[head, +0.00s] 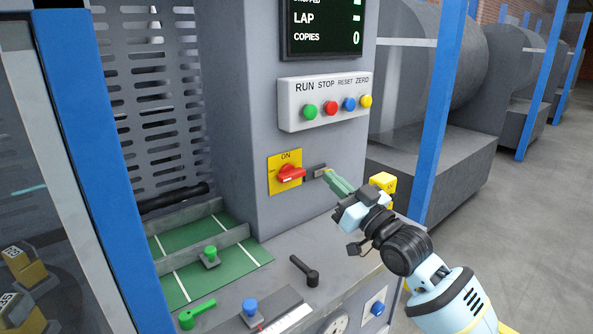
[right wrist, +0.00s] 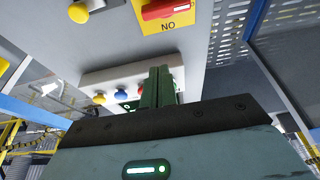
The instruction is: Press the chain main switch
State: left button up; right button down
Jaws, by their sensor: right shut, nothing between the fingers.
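A red rotary handle (head: 290,174) sits on a yellow plate (head: 275,160) marked ON, on the grey machine's front; I take it for the chain main switch, though no label names it so. It also shows upside down in the right wrist view, as a red handle (right wrist: 165,8) at the top. My right gripper (head: 328,174) is shut and empty, its green fingers pointing at the panel just right of the handle. A small grey fitting (head: 318,170) lies between handle and fingertips; I cannot tell whether the fingers touch it. The fingers (right wrist: 158,85) also show in the right wrist view.
A white box (head: 325,100) with green, red, blue and yellow buttons juts out above. A dark display (head: 322,28) hangs higher. A blue post (head: 440,110) rises to the right.

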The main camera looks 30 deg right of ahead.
aim_at(291, 174)
pick_arm(q)
jog(key=shift+s, duration=0.35)
pick_arm(e)
jog(key=shift+s, duration=0.15)
